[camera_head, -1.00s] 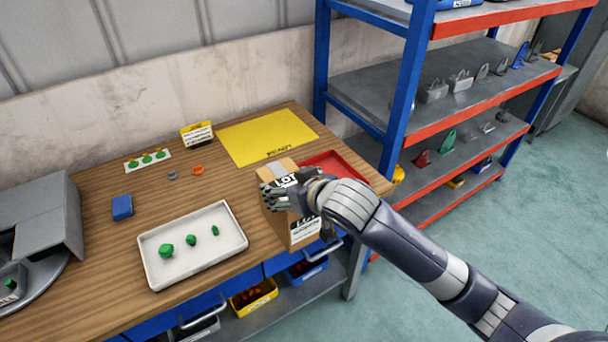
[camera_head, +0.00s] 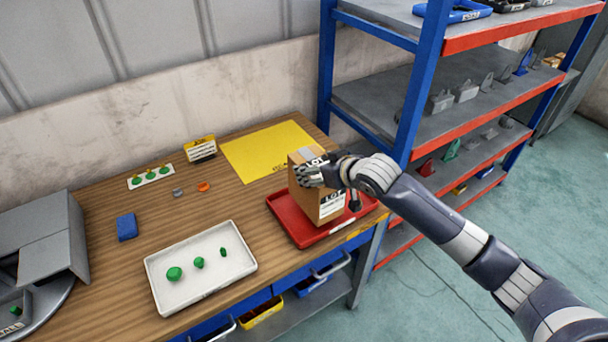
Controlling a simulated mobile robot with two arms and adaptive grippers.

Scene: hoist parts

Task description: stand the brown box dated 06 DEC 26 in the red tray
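The brown box (camera_head: 323,208) is upright over the red tray (camera_head: 291,222), in its middle part as seen here. It has white labels with "LOT" on them; the date is too small to read. I cannot tell for sure whether its base touches the tray floor. My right gripper (camera_head: 318,176) is at the upper part of the box, with fingers across its near face and closed on it. My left gripper is not in view.
A white tray (camera_head: 168,300) with green pieces lies left of the red tray. A yellow mat (camera_head: 262,148) lies behind. A blue block (camera_head: 127,227) and a yellow sign (camera_head: 202,149) are on the wooden table. A blue and red shelf (camera_head: 440,133) stands close on the right.

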